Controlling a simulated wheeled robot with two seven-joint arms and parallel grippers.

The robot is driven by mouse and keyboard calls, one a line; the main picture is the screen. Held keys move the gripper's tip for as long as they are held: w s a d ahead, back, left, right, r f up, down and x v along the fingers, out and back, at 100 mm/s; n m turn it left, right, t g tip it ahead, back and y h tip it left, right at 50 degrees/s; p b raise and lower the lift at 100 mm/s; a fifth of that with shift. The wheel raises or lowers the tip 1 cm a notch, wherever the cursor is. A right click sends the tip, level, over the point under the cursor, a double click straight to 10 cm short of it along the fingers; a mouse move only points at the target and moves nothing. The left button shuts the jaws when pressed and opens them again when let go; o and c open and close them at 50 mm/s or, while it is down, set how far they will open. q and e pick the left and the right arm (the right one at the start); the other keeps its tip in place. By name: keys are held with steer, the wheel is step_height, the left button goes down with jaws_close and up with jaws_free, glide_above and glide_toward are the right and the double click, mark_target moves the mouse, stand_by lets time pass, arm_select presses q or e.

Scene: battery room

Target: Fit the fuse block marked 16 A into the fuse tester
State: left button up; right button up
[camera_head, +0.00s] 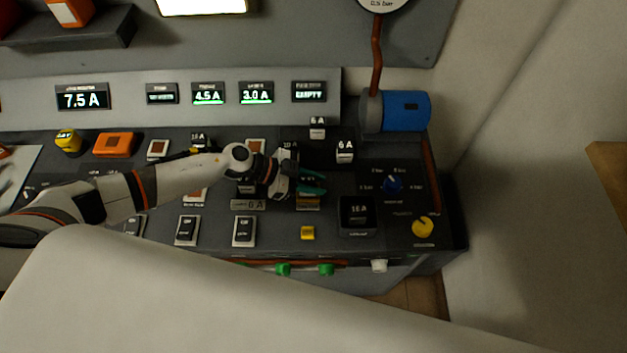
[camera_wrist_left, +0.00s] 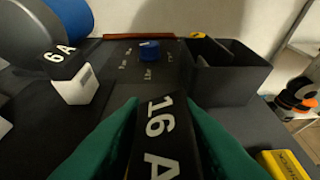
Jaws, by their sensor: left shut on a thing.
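The fuse block marked 16 A (camera_wrist_left: 160,130) is black with white lettering. My left gripper (camera_wrist_left: 165,150) is shut on it, one green finger on each side. In the head view my left gripper (camera_head: 310,184) is over the dark panel, left of a black open box, and mostly hides the block. The black open-topped box (camera_head: 358,232), which looks like the tester's socket, bears a label that seems to read 16 A. It also shows in the left wrist view (camera_wrist_left: 232,77), beyond the block and to the right. The block is apart from it. My right gripper is not in view.
White blocks marked 6 A (camera_head: 345,152) stand behind the box; one shows in the wrist view (camera_wrist_left: 76,82). A blue knob (camera_head: 393,184), yellow knob (camera_head: 423,227) and yellow button (camera_head: 307,232) are around it. A display (camera_head: 309,92) reads EMPTY. A blue cylinder (camera_head: 406,110) stands at the back.

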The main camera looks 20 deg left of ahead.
arm_select(q)
steer(key=shift+p, duration=0.45)
steer(key=shift+f+b, duration=0.4)
steer(key=shift+f, duration=0.15)
stand_by(0.5)
steer(key=o, duration=0.8)
steer(key=shift+c, duration=0.2)
steer(key=shift+p+v, duration=1.2)
steer(key=shift+v, duration=1.15)
steer(key=shift+p+v, duration=1.2)
steer(key=shift+v, duration=1.95)
steer(key=shift+f, duration=0.1)
